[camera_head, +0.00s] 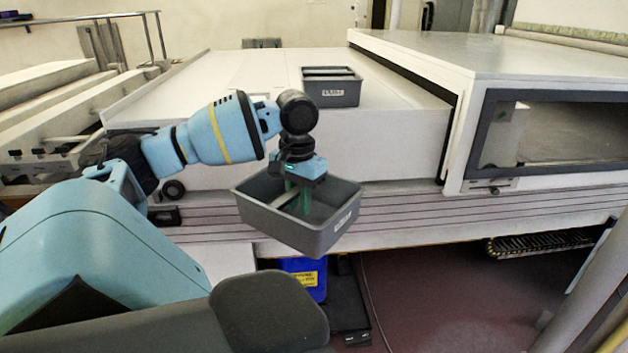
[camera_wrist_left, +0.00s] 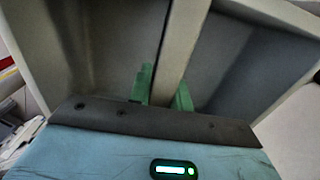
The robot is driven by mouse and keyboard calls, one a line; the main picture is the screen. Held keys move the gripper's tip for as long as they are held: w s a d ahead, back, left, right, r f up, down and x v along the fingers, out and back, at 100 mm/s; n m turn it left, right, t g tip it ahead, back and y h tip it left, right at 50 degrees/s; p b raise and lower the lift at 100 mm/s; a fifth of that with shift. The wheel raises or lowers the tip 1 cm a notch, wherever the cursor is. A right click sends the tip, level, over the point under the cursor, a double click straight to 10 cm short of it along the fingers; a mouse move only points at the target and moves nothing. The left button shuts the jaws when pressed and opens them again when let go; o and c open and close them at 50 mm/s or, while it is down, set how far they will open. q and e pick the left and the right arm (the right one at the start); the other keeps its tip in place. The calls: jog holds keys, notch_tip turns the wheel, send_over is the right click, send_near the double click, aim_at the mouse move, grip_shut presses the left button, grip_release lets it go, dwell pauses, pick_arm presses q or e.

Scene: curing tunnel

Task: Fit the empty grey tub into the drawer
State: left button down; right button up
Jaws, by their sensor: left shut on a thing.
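The empty grey tub (camera_head: 285,228) hangs in front of the long white bench, a little tilted, with a white label on its near right wall. It also shows in the left wrist view (camera_wrist_left: 75,45). My left gripper (camera_head: 298,197) points down into the tub and is shut on its central bar (camera_wrist_left: 178,50), with green fingers on both sides of the bar. The tub's inside looks bare. No open drawer can be made out with certainty; the white box-like front (camera_head: 400,145) below the bench top may be one. My right gripper is not in view.
A second grey tub (camera_head: 333,95) with a label stands on the white top (camera_head: 240,85). A white tunnel housing (camera_head: 460,60) with a dark-framed window rises at the right. A blue box (camera_head: 307,278) sits on the floor beneath.

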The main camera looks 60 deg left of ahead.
pick_arm(q)
jog(key=w+d+f, duration=0.1)
jog(key=d+f, duration=0.1)
jog(key=w+d+f, duration=0.1)
jog(key=d+f, duration=0.1)
jog(key=w+d+f, duration=0.1)
jog(key=d, duration=0.2)
jog(key=shift+f, duration=0.4)
jog(key=w+d+m, duration=0.2)
jog(key=d, duration=1.7)
jog(key=w+d+m, duration=0.2)
jog(key=w+d, duration=0.1)
jog(key=d, duration=1.6)
jog(key=shift+w+d+f, duration=0.25)
jog(key=shift+d, duration=0.05)
jog(key=shift+a, duration=0.1)
